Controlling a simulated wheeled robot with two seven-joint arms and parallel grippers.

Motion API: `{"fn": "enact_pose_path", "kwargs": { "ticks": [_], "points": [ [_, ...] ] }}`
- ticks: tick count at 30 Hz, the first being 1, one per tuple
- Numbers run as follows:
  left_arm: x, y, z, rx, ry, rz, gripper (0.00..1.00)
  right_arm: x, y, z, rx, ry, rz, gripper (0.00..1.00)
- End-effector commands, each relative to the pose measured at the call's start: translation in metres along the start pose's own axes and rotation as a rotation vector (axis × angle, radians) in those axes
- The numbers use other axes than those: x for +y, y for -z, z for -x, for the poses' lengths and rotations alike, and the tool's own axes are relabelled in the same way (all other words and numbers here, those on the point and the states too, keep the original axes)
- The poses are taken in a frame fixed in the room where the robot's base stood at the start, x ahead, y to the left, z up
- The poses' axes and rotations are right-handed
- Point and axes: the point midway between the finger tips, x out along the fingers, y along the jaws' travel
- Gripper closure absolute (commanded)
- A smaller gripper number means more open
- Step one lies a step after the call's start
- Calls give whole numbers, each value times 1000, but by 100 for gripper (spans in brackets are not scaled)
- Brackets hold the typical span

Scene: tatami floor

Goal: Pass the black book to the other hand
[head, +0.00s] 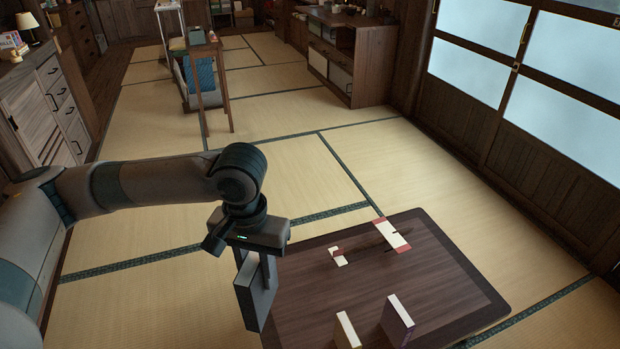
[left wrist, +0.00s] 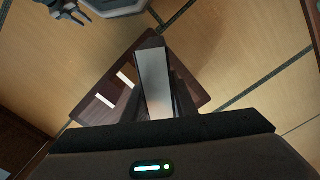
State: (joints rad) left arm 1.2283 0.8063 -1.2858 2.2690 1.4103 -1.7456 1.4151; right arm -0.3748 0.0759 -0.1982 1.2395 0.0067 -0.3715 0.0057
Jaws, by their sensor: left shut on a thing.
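The black book (head: 256,298) hangs upright in my left gripper (head: 262,262), at the left edge of the low dark table (head: 310,297) in the head view. In the left wrist view the book (left wrist: 154,82) shows as a grey-sheened slab between the two fingers of the left gripper (left wrist: 155,105), which are shut on it. My right gripper (left wrist: 68,14) shows small at the top left of the left wrist view. Its fingers look apart, with nothing between them, and it is away from the book. It is not in the head view.
Two pale-edged upright books (head: 346,330) (head: 397,318) stand on the near part of the table. Red-and-white items (head: 338,257) (head: 392,235) lie toward its far side. Open tatami (head: 290,165) lies beyond; cabinets (head: 345,60) stand at the back.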

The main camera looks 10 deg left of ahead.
Motion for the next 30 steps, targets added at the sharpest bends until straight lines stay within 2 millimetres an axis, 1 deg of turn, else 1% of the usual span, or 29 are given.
{"fn": "enact_pose_path", "kwargs": {
  "ticks": [5,8,11,17,30],
  "points": [
    [4,1,1,1,-1,-3,100,0,0,0,0,0,0,69],
    [10,1,2,1,-1,-9,100,0,0,0,0,0,0,69],
    [20,2,4,1,-1,-19,100,0,1,0,1,0,-1,69],
    [52,4,9,1,-2,-44,100,0,1,0,1,0,-1,69],
    [140,11,23,0,-2,-111,100,0,1,0,1,0,-1,69]
  ]
}}
